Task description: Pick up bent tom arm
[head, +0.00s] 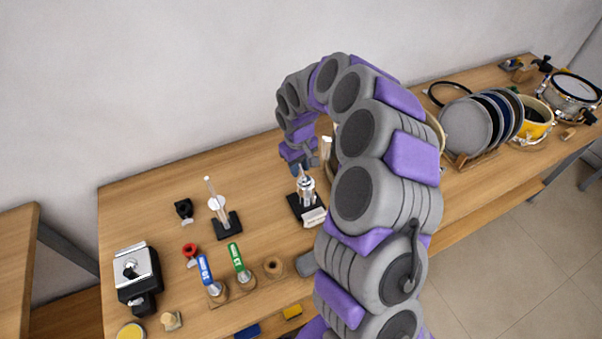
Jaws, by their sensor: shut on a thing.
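My gripper (298,167) is at the far end of my grey and purple arm, over the middle of the table. It points down and is shut on the top of a shiny metal piece (306,188), which I take to be the bent tom arm. The piece is upright at a black base (294,206) with a pale label in front. I cannot tell whether it touches the base. Its upper end and the fingertips are small and partly hidden.
Left of my gripper, a pale rod stands on another black base (228,226). Nearer are blue (204,268) and green (237,257) handled tools and a black-and-silver device (137,272). Racked discs (466,128) and drums (571,92) stand right.

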